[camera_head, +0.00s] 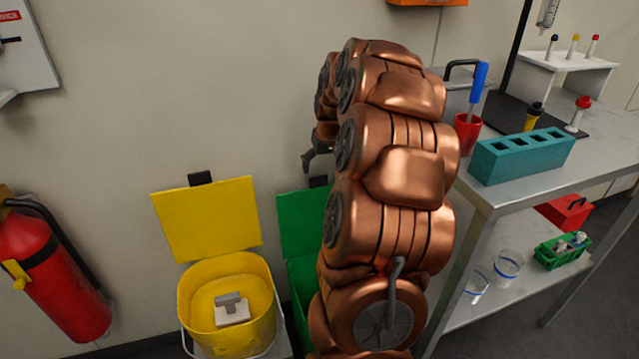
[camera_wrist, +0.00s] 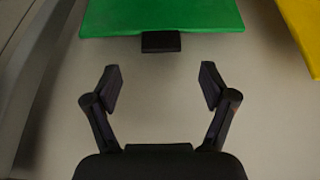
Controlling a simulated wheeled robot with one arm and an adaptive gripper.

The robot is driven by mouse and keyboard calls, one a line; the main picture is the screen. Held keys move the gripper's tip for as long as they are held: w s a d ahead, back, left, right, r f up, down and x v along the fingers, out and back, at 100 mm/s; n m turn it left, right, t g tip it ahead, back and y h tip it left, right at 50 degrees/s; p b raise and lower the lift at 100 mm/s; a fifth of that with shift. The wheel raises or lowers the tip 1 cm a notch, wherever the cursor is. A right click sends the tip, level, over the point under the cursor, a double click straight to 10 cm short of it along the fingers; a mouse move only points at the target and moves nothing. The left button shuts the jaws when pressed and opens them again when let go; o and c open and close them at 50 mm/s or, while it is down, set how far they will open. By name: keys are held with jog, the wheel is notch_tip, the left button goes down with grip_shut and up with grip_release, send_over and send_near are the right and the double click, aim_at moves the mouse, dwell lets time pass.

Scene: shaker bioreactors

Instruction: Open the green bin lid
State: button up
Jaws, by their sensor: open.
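The green bin lid (camera_head: 300,225) stands raised against the wall in the head view, level with the yellow lid beside it. My copper arm hides its right part. The green bin (camera_head: 301,283) shows only as a strip below it. In the wrist view the green lid (camera_wrist: 160,16) fills the top, with its black tab (camera_wrist: 161,41) at its edge. My gripper (camera_wrist: 161,85) is open and empty, its two fingers apart from the tab and either side of its line. In the head view my gripper (camera_head: 312,160) shows partly, near the wall above the lid.
A yellow bin (camera_head: 200,282) with its lid (camera_head: 207,219) raised stands left of the green one. A red fire extinguisher (camera_head: 50,275) is at far left. A steel table (camera_head: 500,205) with a teal rack (camera_head: 522,156) stands at right. The wall above the bins is clear.

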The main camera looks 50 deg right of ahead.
aim_at(319, 179)
jog(key=x, duration=0.7)
jog(key=shift+f+b, duration=0.2)
jog(key=shift+b, duration=0.1)
jog(key=shift+c, duration=0.3)
grip_shut()
jog(key=s+a+b, duration=0.1)
jog(key=s+t+b, duration=0.1)
jog(key=s, duration=0.1)
jog(key=s+a+t+h, duration=0.1)
jog(key=s, duration=0.1)
jog(key=shift+a+f+b, duration=0.1)
jog(key=shift+a+b, duration=0.2)
jog(key=shift+b, duration=0.1)
dwell(0.5)
jog(key=shift+o, duration=0.3)
grip_release()
jog(key=shift+a, duration=0.1)
